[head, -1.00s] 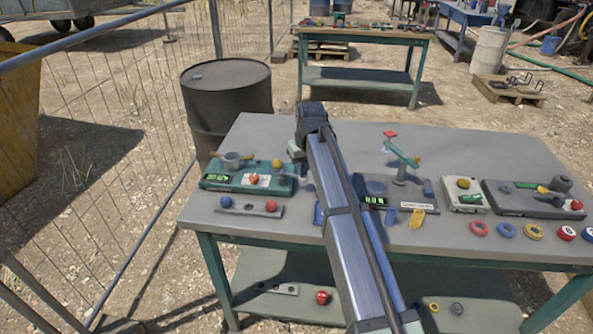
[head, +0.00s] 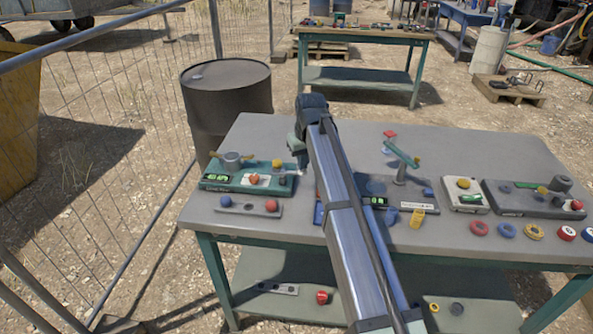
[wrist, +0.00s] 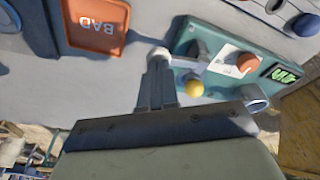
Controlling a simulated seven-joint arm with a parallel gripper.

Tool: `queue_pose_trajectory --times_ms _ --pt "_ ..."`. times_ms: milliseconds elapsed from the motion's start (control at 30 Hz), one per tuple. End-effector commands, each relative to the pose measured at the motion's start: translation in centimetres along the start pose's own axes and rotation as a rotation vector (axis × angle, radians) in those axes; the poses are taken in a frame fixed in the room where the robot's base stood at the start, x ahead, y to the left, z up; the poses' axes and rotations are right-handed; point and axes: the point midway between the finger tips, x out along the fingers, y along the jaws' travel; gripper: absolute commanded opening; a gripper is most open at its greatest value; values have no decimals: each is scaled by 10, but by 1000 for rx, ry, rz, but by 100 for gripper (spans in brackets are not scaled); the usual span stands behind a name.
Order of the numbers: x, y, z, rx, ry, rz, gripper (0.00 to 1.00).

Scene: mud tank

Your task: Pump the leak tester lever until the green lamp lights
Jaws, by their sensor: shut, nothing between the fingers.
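A teal device (head: 232,181) with a lit green display, a red knob (head: 254,180), a yellow ball (head: 276,163) and a grey cup-like part sits at the left of the table. I take it for the leak tester. It also shows in the wrist view (wrist: 215,50). My gripper (head: 298,165) is low at its right end. In the wrist view my gripper (wrist: 158,72) has its fingers together and empty. A pale round knob (wrist: 160,54), perhaps the lever's end, is right at the fingertips; whether they touch is unclear. I cannot tell which part is the lamp.
A grey bar (head: 248,207) with blue and red balls lies in front of the teal device. A red BAD sign (wrist: 97,22) lies near my fingers. My arm partly hides a second device with a lever (head: 402,155). A white box (head: 463,195) stands farther right.

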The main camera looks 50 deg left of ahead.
Motion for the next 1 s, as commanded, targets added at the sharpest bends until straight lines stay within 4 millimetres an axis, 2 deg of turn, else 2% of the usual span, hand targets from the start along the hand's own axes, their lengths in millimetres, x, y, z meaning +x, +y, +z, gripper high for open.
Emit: queue_pose_trajectory --times_ms 567,1000 --pt "-2 0 0 0 0 0 0" --pt "8 0 2 0 1 0 0"
